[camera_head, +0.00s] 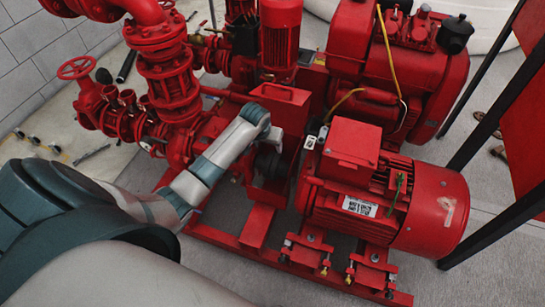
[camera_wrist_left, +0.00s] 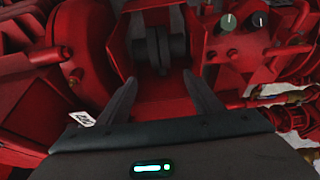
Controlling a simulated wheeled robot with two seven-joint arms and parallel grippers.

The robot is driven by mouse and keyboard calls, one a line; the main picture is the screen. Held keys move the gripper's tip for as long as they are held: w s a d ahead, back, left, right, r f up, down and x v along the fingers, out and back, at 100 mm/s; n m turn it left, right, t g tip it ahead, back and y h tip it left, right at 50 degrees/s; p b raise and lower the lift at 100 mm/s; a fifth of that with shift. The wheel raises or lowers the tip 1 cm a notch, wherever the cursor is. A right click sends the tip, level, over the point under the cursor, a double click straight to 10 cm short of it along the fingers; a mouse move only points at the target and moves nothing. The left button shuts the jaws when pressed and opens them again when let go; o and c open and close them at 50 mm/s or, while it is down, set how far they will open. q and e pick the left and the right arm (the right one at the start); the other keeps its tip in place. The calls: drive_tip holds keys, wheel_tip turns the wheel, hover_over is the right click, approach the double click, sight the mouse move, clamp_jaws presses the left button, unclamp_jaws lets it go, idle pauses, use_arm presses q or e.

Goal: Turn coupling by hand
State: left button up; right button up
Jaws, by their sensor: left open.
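The coupling (camera_head: 267,163) is a dark round part on the shaft between the red pump and the red electric motor (camera_head: 420,205). In the left wrist view the coupling (camera_wrist_left: 158,45) sits in a gap in red housing, ahead of my fingers. My left gripper (camera_wrist_left: 165,85) is open there, with one dark finger on each side and nothing between them. The fingers appear short of the coupling; contact cannot be told. In the head view my left arm reaches in from the left, and its wrist mostly hides the gripper (camera_head: 274,138) above the coupling. My right gripper is out of view.
Red pipes and valves with a handwheel (camera_head: 76,68) stand at the left. A large red engine (camera_head: 400,65) stands behind the motor. Black posts (camera_head: 500,115) rise at the right. A red panel with two knobs (camera_wrist_left: 245,22) lies right of the coupling in the wrist view.

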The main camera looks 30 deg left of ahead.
sight(273, 158)
use_arm(q)
drive_tip(key=b+x, duration=0.2)
drive_tip(key=x, duration=1)
drive_tip(key=shift+w+f+b, duration=0.1)
drive_tip(key=shift+w+b, duration=0.05)
drive_tip(key=shift+b, duration=0.15)
drive_tip(key=shift+x, duration=0.8)
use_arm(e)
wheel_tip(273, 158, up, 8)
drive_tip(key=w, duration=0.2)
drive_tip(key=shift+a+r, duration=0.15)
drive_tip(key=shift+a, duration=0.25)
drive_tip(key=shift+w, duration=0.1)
use_arm(q)
drive_tip(key=c, duration=1.1)
drive_tip(key=shift+o, duration=0.2)
